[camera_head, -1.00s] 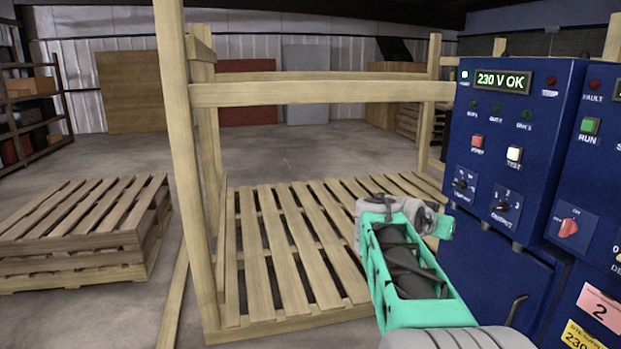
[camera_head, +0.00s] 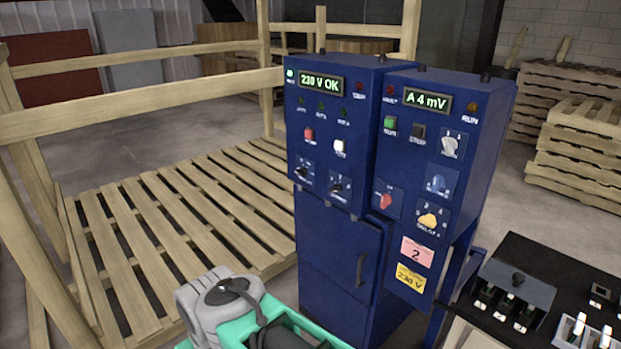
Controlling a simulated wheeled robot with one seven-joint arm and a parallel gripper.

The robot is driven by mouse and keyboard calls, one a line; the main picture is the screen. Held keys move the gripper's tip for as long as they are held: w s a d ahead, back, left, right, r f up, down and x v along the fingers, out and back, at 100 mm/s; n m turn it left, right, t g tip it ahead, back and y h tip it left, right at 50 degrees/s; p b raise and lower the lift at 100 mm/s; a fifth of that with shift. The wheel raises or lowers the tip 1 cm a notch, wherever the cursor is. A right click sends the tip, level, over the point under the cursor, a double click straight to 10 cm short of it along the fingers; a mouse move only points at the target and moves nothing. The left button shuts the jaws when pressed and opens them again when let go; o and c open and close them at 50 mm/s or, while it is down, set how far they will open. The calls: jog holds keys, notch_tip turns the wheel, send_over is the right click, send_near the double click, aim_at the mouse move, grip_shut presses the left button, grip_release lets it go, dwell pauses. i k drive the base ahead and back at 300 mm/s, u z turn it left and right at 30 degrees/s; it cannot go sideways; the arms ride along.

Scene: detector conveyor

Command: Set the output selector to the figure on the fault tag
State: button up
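The output selector (camera_head: 338,187) is a small black knob on a plate low on the left blue cabinet's front. Its pointer setting is too small to tell. A pink tag (camera_head: 417,252) with a large black 2 hangs low on the right blue cabinet; its small print is unreadable, so I cannot confirm that it is the fault tag. A yellow tag (camera_head: 410,277) reading 230 V is just below it. My grey and teal arm shows at the bottom, in front of and left of the cabinets. My gripper's fingers are not in view, and nothing of mine touches the selector.
A similar black knob (camera_head: 304,171) sits left of the selector, and a red knob (camera_head: 384,199) to its right. The left display (camera_head: 321,84) reads 230 V OK; the right display (camera_head: 428,100) reads A 4 mV. A wooden railing (camera_head: 140,100) and pallets (camera_head: 130,260) stand left; a black console (camera_head: 520,275) stands lower right.

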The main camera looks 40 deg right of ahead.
aim_at(338, 188)
jog(key=z, duration=1.5)
jog(key=k, duration=0.5)
jog(key=u, duration=0.3)
jog(key=i, duration=0.75)
jog(key=u, duration=0.75)
jog(key=i, duration=0.55)
jog(key=u, duration=0.2)
